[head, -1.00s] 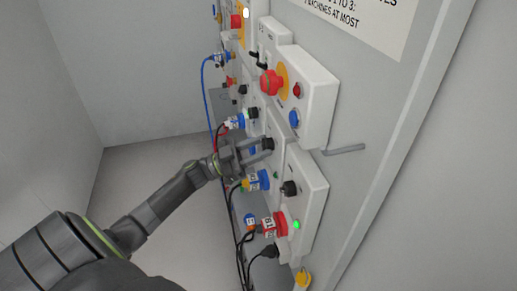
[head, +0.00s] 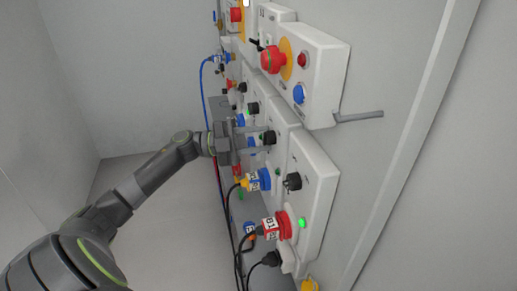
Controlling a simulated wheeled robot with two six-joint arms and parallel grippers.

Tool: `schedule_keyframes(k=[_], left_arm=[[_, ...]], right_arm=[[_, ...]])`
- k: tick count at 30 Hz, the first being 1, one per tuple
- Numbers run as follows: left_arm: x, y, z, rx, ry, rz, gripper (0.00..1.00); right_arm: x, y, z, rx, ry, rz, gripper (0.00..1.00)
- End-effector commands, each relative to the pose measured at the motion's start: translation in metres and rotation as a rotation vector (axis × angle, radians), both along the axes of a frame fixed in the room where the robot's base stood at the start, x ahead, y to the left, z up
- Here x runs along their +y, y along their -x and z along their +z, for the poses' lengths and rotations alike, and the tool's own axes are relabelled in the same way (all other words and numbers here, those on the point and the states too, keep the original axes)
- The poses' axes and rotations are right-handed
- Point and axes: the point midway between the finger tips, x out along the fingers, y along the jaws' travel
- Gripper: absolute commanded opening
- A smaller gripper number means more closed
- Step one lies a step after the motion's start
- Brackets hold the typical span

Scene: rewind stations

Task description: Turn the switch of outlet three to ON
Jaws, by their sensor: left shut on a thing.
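Outlet boxes stand in a row on the panel, each with a black rotary switch; I cannot read which is outlet three. My left gripper (head: 268,140) reaches in from the left. It is shut on the black switch knob (head: 270,137) of the second box from the front (head: 283,117). The fingers hide part of the knob, so its position cannot be read. The front box (head: 318,182) has its own black knob (head: 292,181), a lit green lamp (head: 302,223) and a red plug (head: 283,224). My right gripper is not in view.
Above the row is a white box (head: 325,65) with a red mushroom button (head: 272,60), a red button and a blue button (head: 298,94). A grey lever (head: 358,116) sticks out right of it. Blue-and-yellow plugs (head: 257,180) and black cables hang close below my gripper.

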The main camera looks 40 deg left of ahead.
Motion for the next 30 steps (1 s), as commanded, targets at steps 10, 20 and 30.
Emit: schedule_keyframes(k=[10,20,30], left_arm=[[0.001,0.000,-0.001,-0.213,-0.252,-0.002,0.10],[0.001,0.000,0.002,-0.373,-0.441,-0.002,0.10],[0.001,0.000,0.004,-0.454,-0.536,-0.002,0.10]], right_arm=[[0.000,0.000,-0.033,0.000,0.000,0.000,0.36],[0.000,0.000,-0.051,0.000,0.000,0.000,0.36],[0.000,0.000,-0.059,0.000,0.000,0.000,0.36]])
